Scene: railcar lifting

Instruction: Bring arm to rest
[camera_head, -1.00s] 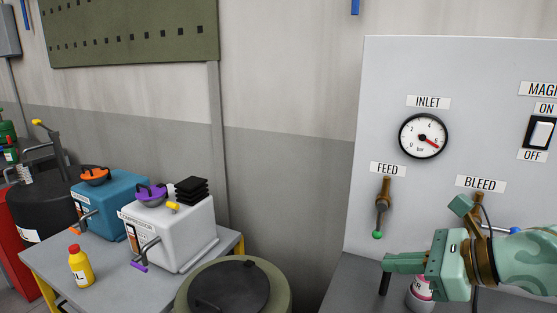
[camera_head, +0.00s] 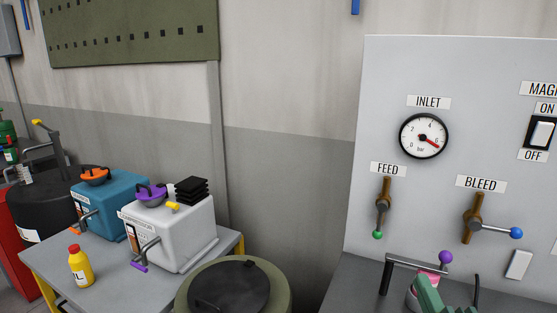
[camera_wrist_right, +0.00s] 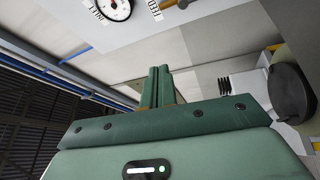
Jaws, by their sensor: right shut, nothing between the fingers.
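Beyond the fingers is bare wall. My left gripper is not in view.
A grey panel (camera_head: 400,60) carries an inlet gauge (camera_head: 423,136), a feed valve (camera_head: 382,206) with its green-tipped lever down, and a bleed valve (camera_head: 473,218) with its blue-tipped lever pointing right. A table (camera_head: 110,291) with a white box (camera_head: 190,233) stands left.

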